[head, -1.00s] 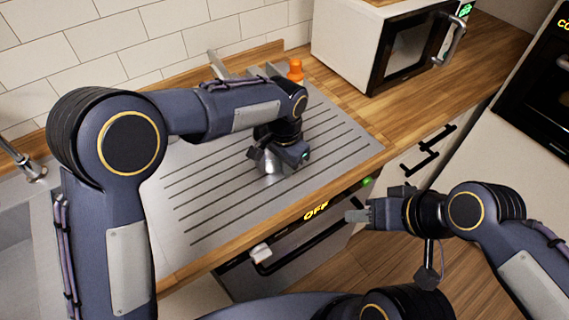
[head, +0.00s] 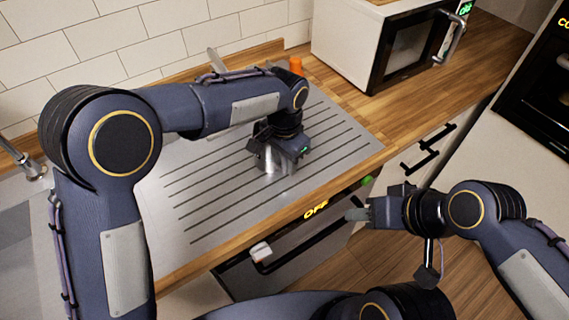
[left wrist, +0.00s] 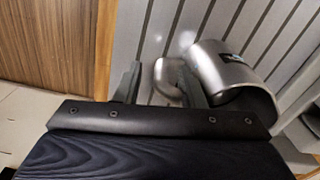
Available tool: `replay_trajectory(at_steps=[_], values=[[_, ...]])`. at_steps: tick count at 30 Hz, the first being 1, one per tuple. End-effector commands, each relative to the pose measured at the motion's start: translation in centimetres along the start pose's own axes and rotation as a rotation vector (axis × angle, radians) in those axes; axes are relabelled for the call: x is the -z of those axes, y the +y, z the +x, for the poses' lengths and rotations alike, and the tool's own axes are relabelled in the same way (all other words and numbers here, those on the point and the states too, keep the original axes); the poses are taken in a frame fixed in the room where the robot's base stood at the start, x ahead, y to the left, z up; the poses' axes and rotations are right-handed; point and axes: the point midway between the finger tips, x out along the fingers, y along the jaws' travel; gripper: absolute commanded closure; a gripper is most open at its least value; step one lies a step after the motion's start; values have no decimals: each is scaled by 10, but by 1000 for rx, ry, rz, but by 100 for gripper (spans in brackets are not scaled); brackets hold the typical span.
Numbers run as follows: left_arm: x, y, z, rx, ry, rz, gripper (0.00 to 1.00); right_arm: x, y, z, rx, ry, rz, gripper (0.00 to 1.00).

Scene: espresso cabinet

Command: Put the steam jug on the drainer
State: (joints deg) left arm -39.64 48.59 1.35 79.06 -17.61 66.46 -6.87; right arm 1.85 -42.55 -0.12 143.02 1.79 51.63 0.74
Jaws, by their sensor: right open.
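The steel steam jug (head: 272,160) is on the ribbed metal drainer (head: 215,205), partly hidden by my left gripper (head: 284,152) in the head view. In the left wrist view the jug (left wrist: 232,75) shows its rounded body, and its handle (left wrist: 167,80) lies between the fingers of my left gripper (left wrist: 162,85). A gap shows between the handle and the left finger, so the gripper looks open around it. My right gripper (head: 357,209) is open and empty, in front of the counter.
An orange-topped bottle (head: 296,66) stands behind the drainer near the wall. A white microwave (head: 385,45) is on the wooden counter (head: 345,95) at the back right. A sink (head: 20,235) lies to the left. The drainer's front half is clear.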

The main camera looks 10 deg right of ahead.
Motion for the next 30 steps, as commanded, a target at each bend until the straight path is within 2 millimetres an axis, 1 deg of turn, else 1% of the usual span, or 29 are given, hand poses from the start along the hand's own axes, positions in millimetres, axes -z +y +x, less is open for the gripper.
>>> replay_trajectory(at_steps=[1,6,12,15,18,26,29,30], values=[[1,0,-11,1,6,1,64,-1,1,2,0,0,0,58],[1,0,-49,0,6,0,64,-2,1,3,0,0,0,58],[0,0,-85,0,4,0,64,-2,1,3,0,0,0,58],[0,0,-96,0,2,0,64,-2,1,3,0,0,0,58],[0,0,-101,-1,1,1,64,-2,1,3,0,0,0,58],[-1,0,-103,-1,1,-1,64,-2,1,3,0,0,0,58],[-12,-10,-109,-8,19,-30,64,-2,1,3,0,0,0,58],[-22,-16,-114,-15,32,-53,64,-2,1,3,0,0,0,58]])
